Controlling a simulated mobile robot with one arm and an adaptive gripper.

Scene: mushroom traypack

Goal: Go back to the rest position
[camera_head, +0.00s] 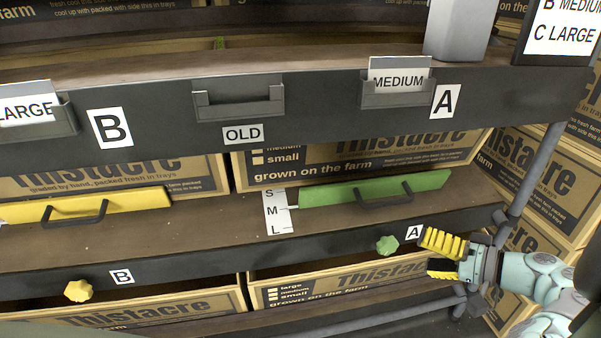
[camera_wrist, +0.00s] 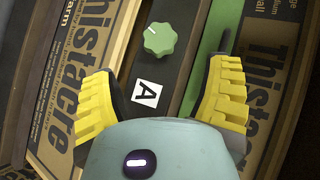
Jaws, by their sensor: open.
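My gripper (camera_head: 432,255) is at the lower right in the head view, with its yellow ribbed fingers open and empty. It is just right of the green knob (camera_head: 387,245) on the lower shelf's front edge, near the label A (camera_head: 414,232). In the wrist view, my gripper (camera_wrist: 165,100) has its fingers spread wide. The green knob (camera_wrist: 160,39) shows beyond the fingertips, apart from them, and the label A (camera_wrist: 146,92) lies between the fingers. No rest position is marked in either view.
A green board with a black handle (camera_head: 375,190) and a yellow board (camera_head: 85,206) lie on the shelf. A yellow knob (camera_head: 78,290) is at the lower left. Cardboard boxes (camera_head: 545,185) stand behind and below. A grey shelf post (camera_head: 535,170) rises close to my gripper.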

